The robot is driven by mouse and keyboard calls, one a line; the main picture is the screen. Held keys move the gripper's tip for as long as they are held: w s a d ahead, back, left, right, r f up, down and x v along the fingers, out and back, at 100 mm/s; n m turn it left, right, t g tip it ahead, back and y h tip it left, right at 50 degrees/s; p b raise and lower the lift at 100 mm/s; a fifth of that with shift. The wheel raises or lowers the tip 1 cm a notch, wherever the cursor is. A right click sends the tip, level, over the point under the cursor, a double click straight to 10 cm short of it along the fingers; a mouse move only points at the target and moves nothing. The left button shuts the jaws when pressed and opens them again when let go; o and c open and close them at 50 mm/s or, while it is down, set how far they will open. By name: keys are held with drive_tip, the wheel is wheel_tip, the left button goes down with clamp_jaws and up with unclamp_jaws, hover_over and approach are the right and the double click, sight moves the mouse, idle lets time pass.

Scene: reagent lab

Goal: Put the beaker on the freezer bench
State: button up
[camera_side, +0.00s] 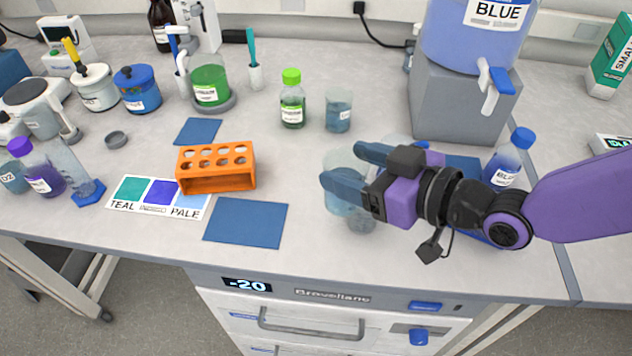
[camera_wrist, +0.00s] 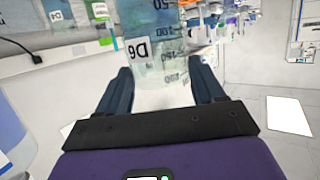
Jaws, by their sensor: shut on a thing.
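My gripper (camera_side: 347,172) is shut on a clear glass beaker (camera_side: 336,200), with its blue-grey fingers on either side of the wall. In the wrist view the beaker (camera_wrist: 152,45) fills the space between the fingers (camera_wrist: 157,90), showing volume marks and a label that appears upside down. The fingers hide part of the beaker in the side view. The bench (camera_side: 300,258) has a freezer with a "-20" display (camera_side: 246,286) under its front edge. The beaker is over the right part of this bench top; I cannot tell whether its base touches.
An orange tube rack (camera_side: 217,168), a blue mat (camera_side: 245,222) and a colour card (camera_side: 158,197) lie left of my gripper. Another beaker (camera_side: 338,110) and a green-capped bottle (camera_side: 292,98) stand behind. A grey block (camera_side: 460,100) carries a blue tank at right.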

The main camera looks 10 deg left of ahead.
drive_tip(key=shift+w+a+f, duration=0.6)
drive_tip(key=shift+a+f, duration=0.3)
drive_tip(key=shift+f, duration=0.7)
drive_tip(key=shift+w+a+f, duration=0.55)
drive_tip(key=shift+a+f, duration=0.3)
drive_tip(key=shift+f, duration=0.7)
drive_tip(key=shift+w+a+f, duration=0.6)
drive_tip(key=shift+a+f, duration=0.3)
drive_tip(key=shift+f, duration=0.7)
drive_tip(key=shift+f, duration=0.15)
drive_tip(key=o, duration=1.7)
drive_tip(key=v, duration=1.2)
drive_tip(key=shift+d, duration=0.1)
